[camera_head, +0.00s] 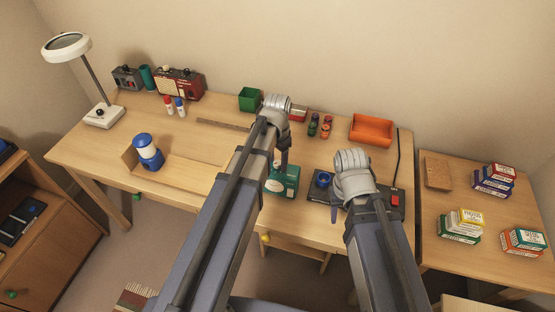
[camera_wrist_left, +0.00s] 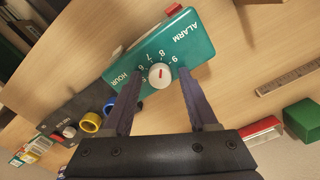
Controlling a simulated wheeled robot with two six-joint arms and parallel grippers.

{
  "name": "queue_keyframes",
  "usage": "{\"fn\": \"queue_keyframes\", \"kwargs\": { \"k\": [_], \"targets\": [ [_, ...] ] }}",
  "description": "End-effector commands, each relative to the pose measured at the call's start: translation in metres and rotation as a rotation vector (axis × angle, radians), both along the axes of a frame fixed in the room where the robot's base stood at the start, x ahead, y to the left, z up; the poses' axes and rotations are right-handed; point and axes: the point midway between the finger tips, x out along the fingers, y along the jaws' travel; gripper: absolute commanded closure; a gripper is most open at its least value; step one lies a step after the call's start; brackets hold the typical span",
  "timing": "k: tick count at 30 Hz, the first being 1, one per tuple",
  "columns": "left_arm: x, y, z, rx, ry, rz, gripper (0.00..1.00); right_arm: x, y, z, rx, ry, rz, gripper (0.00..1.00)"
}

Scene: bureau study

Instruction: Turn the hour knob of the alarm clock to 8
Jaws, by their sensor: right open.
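The alarm clock (camera_head: 291,182) is a green box on the desk, partly hidden by my left arm in the head view. In the left wrist view its green face (camera_wrist_left: 190,45) carries the words ALARM and HOUR. A white hour knob (camera_wrist_left: 160,75) with a short red mark sits among the numbers; 6, 7, 8 and 9 are legible. The mark lies roughly toward the 8, but its exact reading is unclear. My left gripper (camera_wrist_left: 160,72) is open, with a finger on each side of the knob, apart from it. My right gripper (camera_head: 335,212) is open above the black panel, its fingers mostly hidden.
The black panel (camera_head: 316,192) with a blue ring and red button stands right of the clock. A green box (camera_head: 250,99), small bottles (camera_head: 326,126) and an orange tray (camera_head: 372,130) are behind.

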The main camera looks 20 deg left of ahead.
Motion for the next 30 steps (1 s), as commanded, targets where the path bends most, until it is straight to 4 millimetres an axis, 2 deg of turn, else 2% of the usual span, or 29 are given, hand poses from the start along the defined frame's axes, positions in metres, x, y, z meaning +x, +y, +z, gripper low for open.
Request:
{"fn": "queue_keyframes", "kwargs": {
  "k": [14, 20, 30],
  "targets": [
    [0.0, 0.0, 0.006, 0.0, 0.0, 0.0, 0.34, 0.0, 0.0, 0.006, 0.0, 0.0, 0.0, 0.53],
    [0.0, 0.0, 0.025, 0.0, 0.0, 0.0, 0.34, 0.0, 0.0, 0.025, 0.0, 0.0, 0.0, 0.53],
    [0.0, 0.0, 0.07, 0.0, 0.0, 0.0, 0.34, 0.0, 0.0, 0.07, 0.0, 0.0, 0.0, 0.53]
  ]
}}
